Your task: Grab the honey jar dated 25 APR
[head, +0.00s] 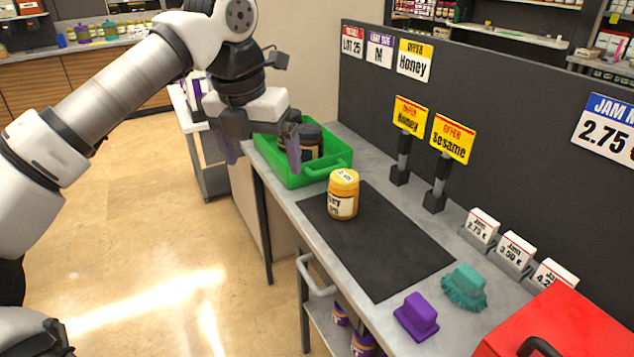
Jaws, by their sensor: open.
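A jar with yellow-orange contents and a yellow lid (343,195) stands upright on the black mat; its lid has a small white label, too small to read, and its side label is only partly legible. A dark jar (311,140) sits in the green crate (333,166) behind it, partly hidden by my gripper. My gripper (262,150) is open above the left side of the green crate, apart from the yellow-lidded jar. I cannot tell whether it touches the dark jar. No 25 APR date is readable on either jar.
The black mat (385,250) has free room in front of the jar. Sign stands (436,195) and price cards (481,226) line the dark back panel.

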